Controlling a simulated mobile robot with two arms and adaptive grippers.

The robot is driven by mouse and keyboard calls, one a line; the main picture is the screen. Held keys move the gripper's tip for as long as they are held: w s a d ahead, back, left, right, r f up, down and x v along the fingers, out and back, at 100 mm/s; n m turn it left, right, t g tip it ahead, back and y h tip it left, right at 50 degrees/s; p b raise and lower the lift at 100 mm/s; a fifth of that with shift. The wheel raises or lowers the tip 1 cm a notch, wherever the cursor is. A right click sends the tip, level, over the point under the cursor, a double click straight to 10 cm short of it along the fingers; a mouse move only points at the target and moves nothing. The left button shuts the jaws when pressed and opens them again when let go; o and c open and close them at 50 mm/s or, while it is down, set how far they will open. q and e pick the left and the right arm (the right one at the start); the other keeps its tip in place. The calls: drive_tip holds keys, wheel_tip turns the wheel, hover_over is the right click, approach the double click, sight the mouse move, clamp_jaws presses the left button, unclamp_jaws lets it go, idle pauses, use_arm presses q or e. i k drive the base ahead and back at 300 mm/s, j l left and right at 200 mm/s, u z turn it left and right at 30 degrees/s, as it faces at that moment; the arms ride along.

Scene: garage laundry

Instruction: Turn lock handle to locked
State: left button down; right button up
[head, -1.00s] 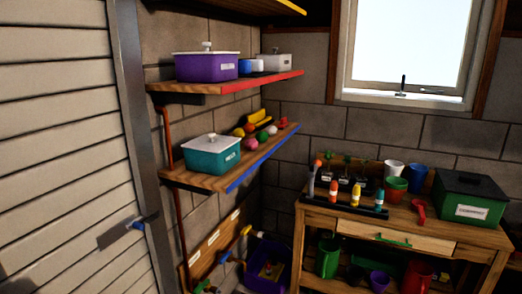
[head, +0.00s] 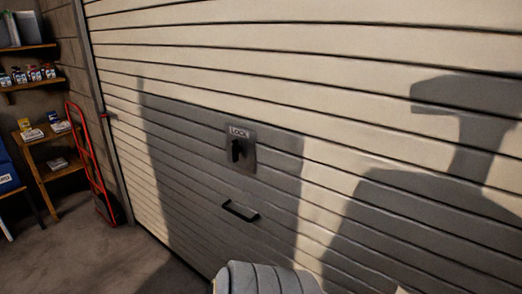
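The lock handle (head: 237,151) is a black lever on a grey metal plate (head: 247,163) marked "LOCK", fixed to the pale slatted garage door (head: 330,110). The lever looks roughly vertical, with its grip pointing down. A black pull handle (head: 240,211) sits lower on the same door. A ribbed grey-white shape at the bottom middle may be part of my arm, but I cannot be sure. Neither gripper shows in the head view.
A red hand truck (head: 91,160) leans by the wall left of the door. Wooden shelves (head: 45,152) with small boxes and a blue object (head: 6,175) stand at far left. Grey concrete floor (head: 95,255) is open at lower left. Dark shadows fall across the door.

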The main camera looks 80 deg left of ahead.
sight(236, 149)
drive_tip(key=u, duration=2.95)
drive_tip(key=i+j+z, duration=0.1)
drive_tip(key=j, duration=0.2)
drive_tip(key=i+j+z, duration=0.1)
drive_tip(key=j, duration=0.25)
drive_tip(key=i+j, duration=0.25)
drive_tip(key=i+j+z, duration=0.15)
drive_tip(key=j, duration=0.3)
drive_tip(key=i+j+z, duration=0.1)
drive_tip(key=j, duration=0.25)
drive_tip(key=i+j+z, duration=0.1)
drive_tip(key=j, duration=0.25)
